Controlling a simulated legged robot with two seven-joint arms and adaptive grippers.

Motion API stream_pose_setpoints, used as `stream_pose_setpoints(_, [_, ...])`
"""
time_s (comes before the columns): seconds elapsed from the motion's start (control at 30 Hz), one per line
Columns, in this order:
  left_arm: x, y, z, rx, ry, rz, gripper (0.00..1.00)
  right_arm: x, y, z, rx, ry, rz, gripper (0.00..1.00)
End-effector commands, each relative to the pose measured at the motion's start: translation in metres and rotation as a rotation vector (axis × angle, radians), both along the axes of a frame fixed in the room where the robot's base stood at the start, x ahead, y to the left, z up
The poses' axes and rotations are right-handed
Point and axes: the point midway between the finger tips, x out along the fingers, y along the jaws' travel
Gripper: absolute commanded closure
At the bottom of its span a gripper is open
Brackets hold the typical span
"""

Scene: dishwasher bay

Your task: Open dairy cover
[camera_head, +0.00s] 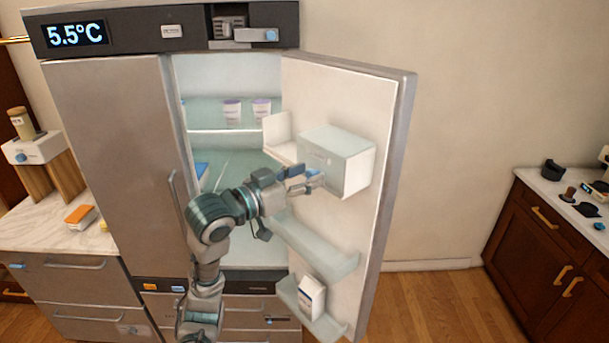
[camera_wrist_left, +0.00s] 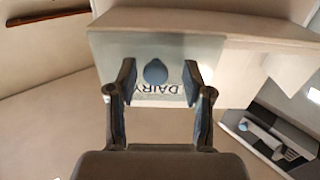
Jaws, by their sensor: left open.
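The dairy cover (camera_head: 330,147) is a pale, translucent panel on the boxy white dairy compartment (camera_head: 359,171), high on the inside of the open fridge door. The cover looks closed. My left gripper (camera_head: 306,180) is at the compartment's left side, near the cover's lower part. In the wrist view its two fingers (camera_wrist_left: 160,82) are apart, on either side of the label, with nothing held. I cannot tell whether the fingertips touch the cover. My right gripper is not in view.
The fridge door (camera_head: 385,215) stands wide open to the right, with lower bins (camera_head: 318,257) beneath the compartment. A small white carton (camera_head: 312,297) sits in the lowest bin. Two cups (camera_head: 247,110) stand on a shelf inside. The left door (camera_head: 115,150) is shut.

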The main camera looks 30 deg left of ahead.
Motion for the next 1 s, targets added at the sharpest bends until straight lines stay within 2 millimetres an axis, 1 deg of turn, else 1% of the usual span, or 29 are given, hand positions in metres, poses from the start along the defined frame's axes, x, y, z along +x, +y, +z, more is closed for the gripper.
stream_pose_setpoints(0.03, [0.000, 0.000, 0.000, 0.000, 0.000, 0.000, 0.49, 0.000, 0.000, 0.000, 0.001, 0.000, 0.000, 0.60])
stream_pose_setpoints(0.07, [0.000, 0.000, 0.000, 0.000, 0.000, 0.000, 0.54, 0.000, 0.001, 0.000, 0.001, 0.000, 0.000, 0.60])
stream_pose_setpoints(0.1, [0.000, 0.000, 0.000, 0.000, 0.000, 0.000, 0.64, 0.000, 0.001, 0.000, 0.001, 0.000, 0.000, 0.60])
stream_pose_setpoints(0.17, [0.000, -0.001, 0.000, 0.001, 0.001, 0.000, 0.79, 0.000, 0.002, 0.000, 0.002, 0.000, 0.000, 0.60])
stream_pose_setpoints(0.2, [0.000, -0.002, 0.000, 0.001, 0.001, -0.001, 0.89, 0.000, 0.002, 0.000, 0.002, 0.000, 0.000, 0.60])
stream_pose_setpoints(0.23, [0.000, -0.002, 0.000, 0.002, 0.000, -0.001, 0.97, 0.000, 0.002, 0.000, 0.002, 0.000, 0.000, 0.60])
stream_pose_setpoints(0.27, [0.000, -0.003, 0.000, 0.002, 0.000, -0.001, 1.00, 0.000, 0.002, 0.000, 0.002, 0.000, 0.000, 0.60])
stream_pose_setpoints(0.47, [0.001, -0.001, 0.001, 0.001, 0.000, 0.000, 1.00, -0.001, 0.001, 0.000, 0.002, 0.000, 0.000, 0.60])
stream_pose_setpoints(0.57, [0.005, 0.010, 0.001, 0.001, 0.002, 0.003, 1.00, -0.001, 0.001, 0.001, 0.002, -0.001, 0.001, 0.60])
stream_pose_setpoints(0.67, [0.013, 0.033, 0.000, -0.002, 0.005, 0.006, 1.00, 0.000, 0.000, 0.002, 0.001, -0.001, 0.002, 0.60])
stream_pose_setpoints(0.8, [0.026, 0.073, 0.002, -0.003, 0.002, 0.006, 1.00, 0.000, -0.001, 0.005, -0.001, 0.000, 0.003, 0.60])
stream_pose_setpoints(0.9, [0.034, 0.099, 0.002, -0.003, 0.002, 0.005, 1.00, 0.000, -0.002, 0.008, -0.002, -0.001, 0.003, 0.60])
stream_pose_setpoints(1.0, [0.040, 0.116, 0.002, -0.002, 0.001, 0.003, 1.00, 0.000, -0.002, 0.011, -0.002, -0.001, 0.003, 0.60])
